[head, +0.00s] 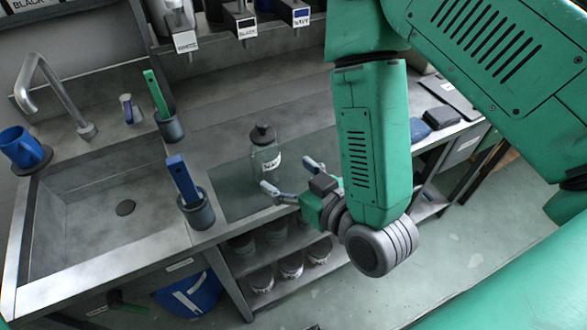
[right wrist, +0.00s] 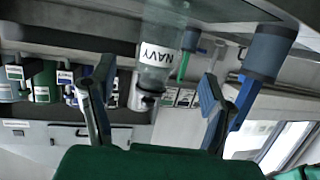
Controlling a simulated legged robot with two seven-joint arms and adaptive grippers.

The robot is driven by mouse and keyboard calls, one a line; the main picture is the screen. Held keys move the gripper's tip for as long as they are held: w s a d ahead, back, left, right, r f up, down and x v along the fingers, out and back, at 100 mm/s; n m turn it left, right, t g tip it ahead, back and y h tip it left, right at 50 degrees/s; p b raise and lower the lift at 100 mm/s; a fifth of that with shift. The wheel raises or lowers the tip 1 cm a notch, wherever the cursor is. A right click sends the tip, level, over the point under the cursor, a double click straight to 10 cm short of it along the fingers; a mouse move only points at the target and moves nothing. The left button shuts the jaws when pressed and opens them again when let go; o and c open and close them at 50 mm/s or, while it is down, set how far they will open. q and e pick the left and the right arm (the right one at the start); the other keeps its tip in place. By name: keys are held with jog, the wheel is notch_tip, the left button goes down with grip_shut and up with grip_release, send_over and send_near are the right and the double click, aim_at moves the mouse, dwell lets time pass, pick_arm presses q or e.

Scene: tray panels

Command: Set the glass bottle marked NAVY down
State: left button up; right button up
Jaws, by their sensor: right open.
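The glass bottle marked NAVY (head: 266,158) is clear with a dark cap and a white label. In the head view it stands upright on a dark greenish panel (head: 232,200) on the counter. My right gripper (head: 287,175) is open, with its fingers pointing toward the bottle and their tips just in front of it. In the right wrist view the bottle (right wrist: 160,55) appears upside down between the two spread fingers, with a visible gap on each side. My left gripper is not in view.
A sink (head: 125,208) with a faucet (head: 60,95) lies left. A grey cup with a blue-handled tool (head: 197,212) stands near the front edge, left of the panel. Another cup with a green-handled tool (head: 170,127) stands behind it. Labelled dispensers (head: 240,20) hang above. Jars (head: 290,265) sit on the shelf below.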

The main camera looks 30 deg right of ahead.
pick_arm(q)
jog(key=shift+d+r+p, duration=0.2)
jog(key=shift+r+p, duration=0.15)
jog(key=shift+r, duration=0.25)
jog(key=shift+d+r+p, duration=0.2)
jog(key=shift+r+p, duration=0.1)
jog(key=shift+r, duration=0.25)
pick_arm(e)
jog(key=shift+s+d+r, duration=0.2)
jog(key=shift+s+d, duration=0.35)
jog(key=shift+s, duration=0.2)
jog(key=s+d+f+g+h, duration=0.1)
jog(key=s+d+f+g, duration=0.1)
jog(key=s+f+g, duration=0.3)
jog(key=s+d+f+g+h, duration=0.1)
jog(key=s+d+f+g, duration=0.15)
jog(key=f, duration=0.55)
jog(key=s+d+f+m+g, duration=0.1)
jog(key=s+d+f+g, duration=0.1)
jog(key=s+d+g, duration=0.1)
jog(key=s+d+f+m+g+h, duration=0.1)
jog(key=s+d+f+g, duration=0.1)
jog(key=s, duration=0.4)
jog(key=shift+s+d+f+g, duration=0.35)
jog(key=shift+d+g, duration=0.2)
jog(key=shift+d, duration=0.45)
